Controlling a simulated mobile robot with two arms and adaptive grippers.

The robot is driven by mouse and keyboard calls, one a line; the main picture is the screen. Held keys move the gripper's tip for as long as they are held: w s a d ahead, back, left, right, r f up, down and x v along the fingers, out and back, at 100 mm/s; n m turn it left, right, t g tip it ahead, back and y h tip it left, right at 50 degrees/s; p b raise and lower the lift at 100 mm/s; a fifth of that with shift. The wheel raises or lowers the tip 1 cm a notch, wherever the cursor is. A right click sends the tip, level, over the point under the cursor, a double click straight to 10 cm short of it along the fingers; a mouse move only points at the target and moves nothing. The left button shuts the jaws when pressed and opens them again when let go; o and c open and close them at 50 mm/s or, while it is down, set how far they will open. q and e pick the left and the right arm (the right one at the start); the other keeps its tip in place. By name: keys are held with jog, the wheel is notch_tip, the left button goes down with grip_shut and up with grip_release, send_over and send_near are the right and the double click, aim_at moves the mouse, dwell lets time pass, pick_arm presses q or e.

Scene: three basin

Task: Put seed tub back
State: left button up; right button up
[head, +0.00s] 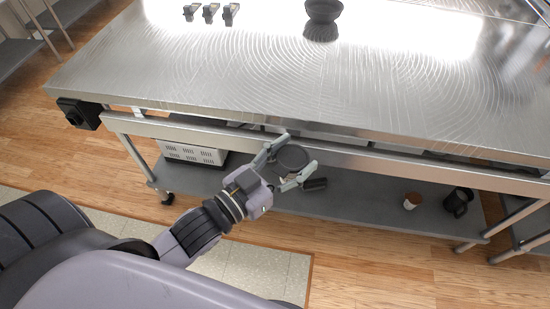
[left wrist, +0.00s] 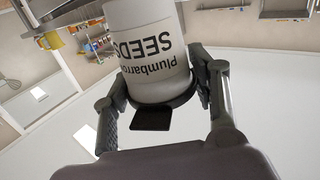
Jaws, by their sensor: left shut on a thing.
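The seed tub is white with the lettering "Plumbarrow SEEDS" and shows in the left wrist view (left wrist: 155,45), upside down in that picture. In the head view its dark round top (head: 291,158) faces up. My left gripper (head: 299,151) is shut on the tub, with one finger on each side; its fingers also show in the left wrist view (left wrist: 160,95). In the head view the tub is in front of the steel table's front edge, over the lower shelf area. Its lower body is hidden there. My right gripper is not in view.
The steel table (head: 250,75) has a wide clear top, with a dark bowl (head: 322,15) and three small dark items (head: 210,13) at the back. On the grey lower shelf (head: 360,195) stand a white slotted box (head: 195,154), a brown-topped cup (head: 412,200) and a black jug (head: 457,202).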

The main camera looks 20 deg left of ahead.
pick_arm(q)
jog(key=w+d+r+m+g+h, duration=0.3)
jog(key=w+d+m+g+h, duration=0.2)
jog(key=d+m+g+h, duration=0.3)
jog(key=d+h, duration=0.1)
jog(key=d, duration=0.1)
jog(key=shift+d, duration=0.3)
